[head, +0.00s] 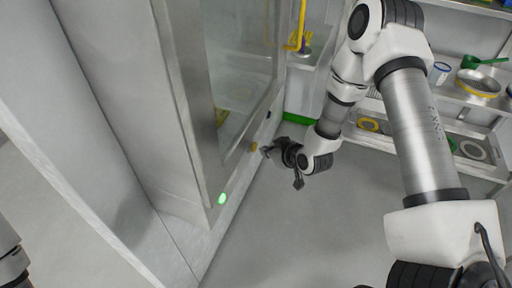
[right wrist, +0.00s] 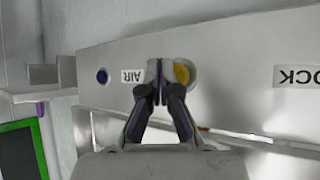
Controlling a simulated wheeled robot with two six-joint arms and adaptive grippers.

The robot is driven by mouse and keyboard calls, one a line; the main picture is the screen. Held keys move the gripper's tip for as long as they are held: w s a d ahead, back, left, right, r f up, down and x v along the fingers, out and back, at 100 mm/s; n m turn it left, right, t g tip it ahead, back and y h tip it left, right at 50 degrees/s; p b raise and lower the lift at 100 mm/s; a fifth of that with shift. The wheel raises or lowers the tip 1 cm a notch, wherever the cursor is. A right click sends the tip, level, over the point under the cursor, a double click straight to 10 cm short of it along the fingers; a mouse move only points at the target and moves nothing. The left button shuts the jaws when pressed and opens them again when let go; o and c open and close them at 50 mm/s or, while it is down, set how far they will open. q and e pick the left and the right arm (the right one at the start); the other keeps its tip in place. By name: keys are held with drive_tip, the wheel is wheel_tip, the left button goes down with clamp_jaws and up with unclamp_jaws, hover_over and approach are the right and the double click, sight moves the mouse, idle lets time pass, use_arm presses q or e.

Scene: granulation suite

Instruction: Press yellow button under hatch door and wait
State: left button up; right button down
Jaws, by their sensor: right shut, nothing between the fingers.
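The yellow button (head: 253,147) is on the metal strip below the glass hatch door (head: 240,60). In the right wrist view the yellow button (right wrist: 182,73) is round, in a pale ring, just right of the fingertips and partly covered by one finger. My right gripper (head: 266,151) is shut and empty, its tips pointing at the strip beside the button. The right wrist view shows the closed fingertips (right wrist: 160,68) between the AIR label (right wrist: 132,76) and the button. I cannot tell whether they touch the button. My left gripper is out of view.
A green light (head: 222,198) glows on the strip nearer the front. A blue button (right wrist: 102,76) sits left of the AIR label. Shelves with a green scoop (head: 484,61) and a yellow-rimmed sieve (head: 478,82) stand at right. The grey floor (head: 290,230) is clear.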

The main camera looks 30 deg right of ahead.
drive_tip(key=shift+w+a, duration=0.25)
drive_tip(key=shift+w+a, duration=0.3)
drive_tip(key=shift+w, duration=0.1)
idle(0.7)
drive_tip(key=shift+s+d, duration=0.6)
drive_tip(key=shift+s, duration=0.15)
drive_tip(key=s+d+p, duration=0.3)
drive_tip(key=shift+s+d, duration=0.1)
drive_tip(key=shift+s, duration=0.3)
